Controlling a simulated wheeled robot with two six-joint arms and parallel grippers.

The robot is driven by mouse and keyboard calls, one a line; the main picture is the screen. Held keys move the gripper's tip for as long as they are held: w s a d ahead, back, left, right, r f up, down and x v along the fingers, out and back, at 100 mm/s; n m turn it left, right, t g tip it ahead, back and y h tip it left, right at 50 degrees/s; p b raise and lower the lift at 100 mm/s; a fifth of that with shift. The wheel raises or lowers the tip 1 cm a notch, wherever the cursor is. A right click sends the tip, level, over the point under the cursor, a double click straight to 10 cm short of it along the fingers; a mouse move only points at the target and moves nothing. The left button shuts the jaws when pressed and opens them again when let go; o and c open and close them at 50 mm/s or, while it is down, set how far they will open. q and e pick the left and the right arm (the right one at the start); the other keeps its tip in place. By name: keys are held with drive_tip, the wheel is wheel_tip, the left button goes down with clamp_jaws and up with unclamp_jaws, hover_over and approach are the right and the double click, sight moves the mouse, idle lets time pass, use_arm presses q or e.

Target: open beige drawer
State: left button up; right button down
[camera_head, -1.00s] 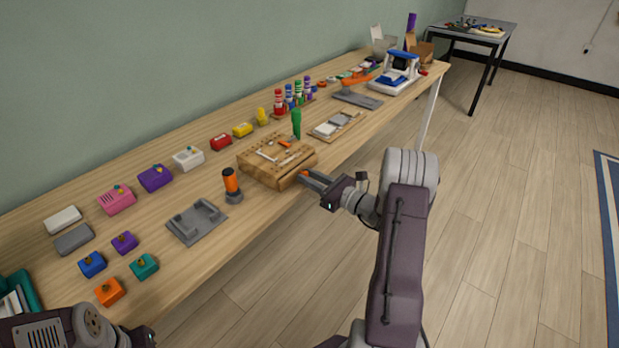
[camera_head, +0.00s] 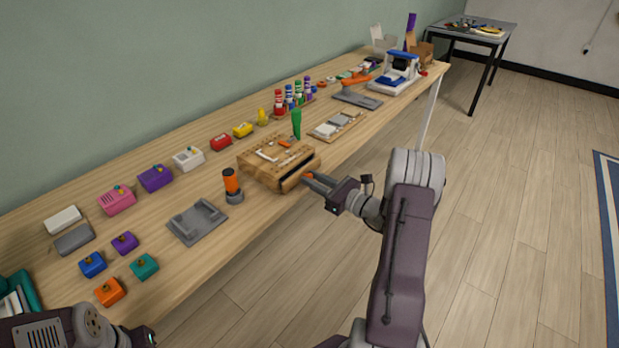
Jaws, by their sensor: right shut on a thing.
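A beige wooden box (camera_head: 262,178) with a drawer stands near the front edge of the long workbench. Its drawer front (camera_head: 291,183) faces the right arm, and a dark gap shows above and behind it, so the drawer is partly out. My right gripper (camera_head: 309,178) is at the drawer front, with its fingers shut on the drawer's handle. An orange bit shows at the fingertips; the handle itself is mostly hidden. My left gripper (camera_head: 143,338) shows only in part at the bottom left edge; its fingers are out of the frame.
Open floor (camera_head: 500,230) lies to the right.

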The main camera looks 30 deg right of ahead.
drive_tip(key=p+v, duration=0.1)
drive_tip(key=v, duration=0.9)
drive_tip(key=shift+s, duration=0.2)
drive_tip(key=c, duration=1.2)
unclamp_jaws()
drive_tip(key=shift+d, duration=0.1)
drive_tip(key=p+v, duration=0.1)
drive_tip(key=v, duration=0.8)
drive_tip(key=shift+p, duration=0.4)
drive_tip(key=shift+f, duration=0.1)
